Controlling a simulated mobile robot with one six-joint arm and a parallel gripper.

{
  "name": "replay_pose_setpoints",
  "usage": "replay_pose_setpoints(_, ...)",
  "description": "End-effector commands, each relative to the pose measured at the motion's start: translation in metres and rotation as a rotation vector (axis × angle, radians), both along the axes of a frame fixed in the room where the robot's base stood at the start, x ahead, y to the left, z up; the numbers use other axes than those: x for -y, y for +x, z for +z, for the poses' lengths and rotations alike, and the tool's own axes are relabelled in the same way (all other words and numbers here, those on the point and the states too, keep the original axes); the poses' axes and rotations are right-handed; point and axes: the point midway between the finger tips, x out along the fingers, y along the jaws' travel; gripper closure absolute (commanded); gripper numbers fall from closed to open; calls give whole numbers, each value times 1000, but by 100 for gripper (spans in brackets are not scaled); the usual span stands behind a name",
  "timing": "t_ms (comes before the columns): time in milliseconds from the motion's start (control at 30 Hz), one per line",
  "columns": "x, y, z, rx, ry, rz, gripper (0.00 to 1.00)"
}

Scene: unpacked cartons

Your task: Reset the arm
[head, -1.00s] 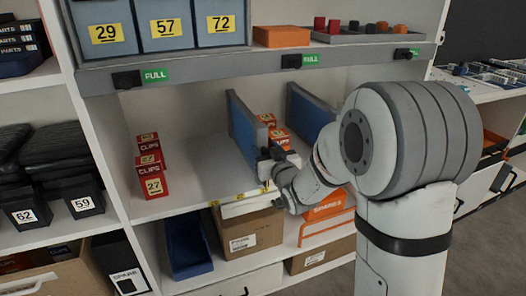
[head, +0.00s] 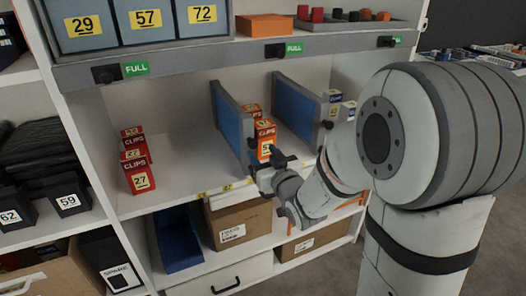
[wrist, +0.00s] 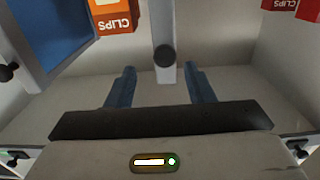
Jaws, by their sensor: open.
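An orange-red CLIPS box (wrist: 112,18) lies beyond the left finger there, upside down in the picture. My arm's large grey joint covers the right part of the head view.
A left blue divider (head: 231,120) and a right blue divider (head: 297,107) stand on the middle shelf. More red CLIPS boxes (head: 138,172) stand at left, with bare shelf between. Below are a blue bin (head: 176,240) and cardboard cartons (head: 236,225). Labelled bins (head: 145,20) sit above.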

Motion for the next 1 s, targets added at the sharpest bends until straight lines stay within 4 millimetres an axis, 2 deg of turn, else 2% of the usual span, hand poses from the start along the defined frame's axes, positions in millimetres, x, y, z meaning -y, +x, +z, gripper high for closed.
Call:
replay_pose_setpoints(133,6,-1,12,-40,-21,-22,52)
replay_pose_setpoints(267,22,-7,36,-158,-73,-82,52)
replay_pose_setpoints(467,56,-38,71,-429,-157,-194,52)
replay_pose_setpoints(567,70,-62,88,-572,-187,-237,52)
replay_pose_setpoints(700,86,-105,114,-776,-216,-283,52)
replay_pose_setpoints(1000,99,-213,172,-1182,-237,-306,52)
